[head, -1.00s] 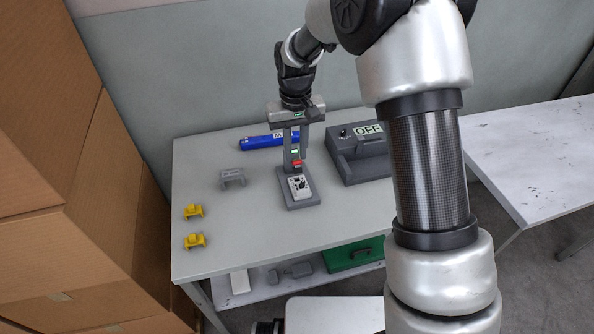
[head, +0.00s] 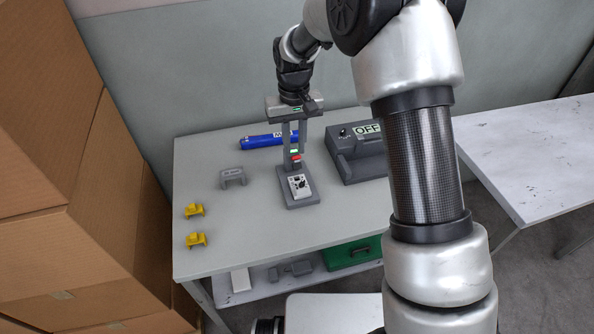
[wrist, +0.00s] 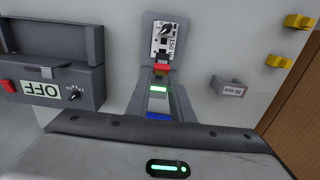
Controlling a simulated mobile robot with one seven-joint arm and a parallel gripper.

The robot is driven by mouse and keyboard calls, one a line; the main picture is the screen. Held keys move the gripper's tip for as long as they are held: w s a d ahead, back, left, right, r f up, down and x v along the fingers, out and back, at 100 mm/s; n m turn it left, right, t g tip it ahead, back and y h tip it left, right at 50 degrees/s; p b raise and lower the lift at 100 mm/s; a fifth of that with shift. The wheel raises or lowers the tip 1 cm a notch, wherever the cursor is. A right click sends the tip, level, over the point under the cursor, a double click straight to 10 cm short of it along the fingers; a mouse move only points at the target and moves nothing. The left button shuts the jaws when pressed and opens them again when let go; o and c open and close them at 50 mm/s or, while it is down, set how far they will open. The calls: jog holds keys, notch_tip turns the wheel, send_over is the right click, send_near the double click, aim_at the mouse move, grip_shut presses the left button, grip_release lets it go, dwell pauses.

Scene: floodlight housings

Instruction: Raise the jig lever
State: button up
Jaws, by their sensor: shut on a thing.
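The jig (head: 308,202) stands on the table, with a grey base, grey uprights and a white-faced housing (head: 300,184) with a dark knob lying at its front. The jig lever (head: 296,158) shows as a small red piece just behind the housing, with a green patch beside it. The lever also shows in the wrist view (wrist: 161,69). My gripper (head: 294,150) reaches down from above and is shut on the lever. Its fingers and the grey uprights overlap, so the exact contact is hard to see.
A grey tester box (head: 355,165) marked OFF stands to the right. A blue cylinder (head: 262,141) lies behind. A grey bracket (head: 232,177) and two yellow brackets (head: 194,210) lie to the left. The table front is clear. Cardboard boxes (head: 40,150) rise at far left.

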jog(key=shift+w+a+r, duration=0.1)
jog(key=shift+w+a, duration=0.05)
jog(key=shift+w, duration=0.4)
jog(key=shift+w+a+p, duration=0.1)
jog(key=shift+w+p, duration=0.2)
jog(key=shift+p, duration=0.05)
grip_shut()
jog(key=shift+w, duration=0.1)
jog(key=shift+w+a, duration=0.15)
jog(key=shift+w, duration=0.25)
jog(key=shift+w, duration=0.2)
jog(key=shift+w+a+f, duration=0.15)
jog(key=shift+w+f, duration=0.05)
jog(key=shift+f, duration=0.05)
jog(key=shift+w+p, duration=0.25)
jog(key=shift+p, duration=0.1)
